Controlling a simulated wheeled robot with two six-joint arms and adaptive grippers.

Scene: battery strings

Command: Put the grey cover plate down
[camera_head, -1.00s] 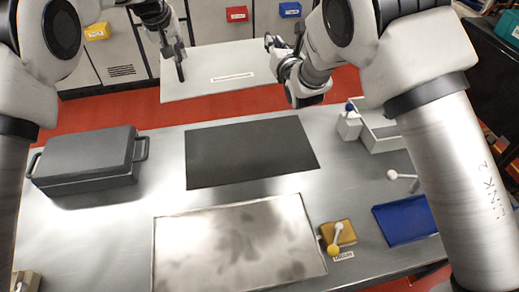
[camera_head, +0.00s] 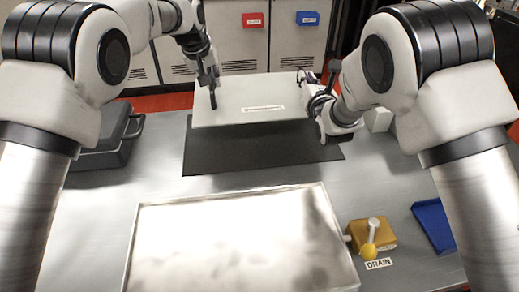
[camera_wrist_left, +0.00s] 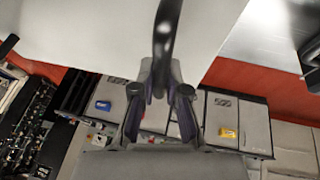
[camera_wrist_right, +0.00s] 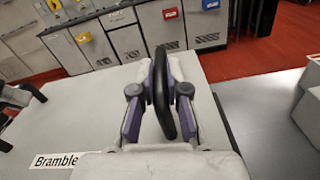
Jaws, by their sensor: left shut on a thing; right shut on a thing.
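The grey cover plate (camera_head: 235,105) is a flat light-grey panel with a white label and dark handles at its two ends. In the head view it overlaps the far part of a black mat (camera_head: 250,150); it appears raised, but the gap is hard to judge. My left gripper (camera_head: 209,78) is shut on the plate's left handle, seen close in the left wrist view (camera_wrist_left: 164,45). My right gripper (camera_head: 321,98) is shut on the right handle, which also shows in the right wrist view (camera_wrist_right: 162,95). The plate's underside is hidden.
A bright metal tray (camera_head: 130,245) lies nearest on the steel table. Right of it are a yellow drain valve (camera_head: 375,235) and a blue tray (camera_head: 434,225). A dark grey case (camera_head: 100,150) stands left, partly behind my left arm. Cabinets stand behind.

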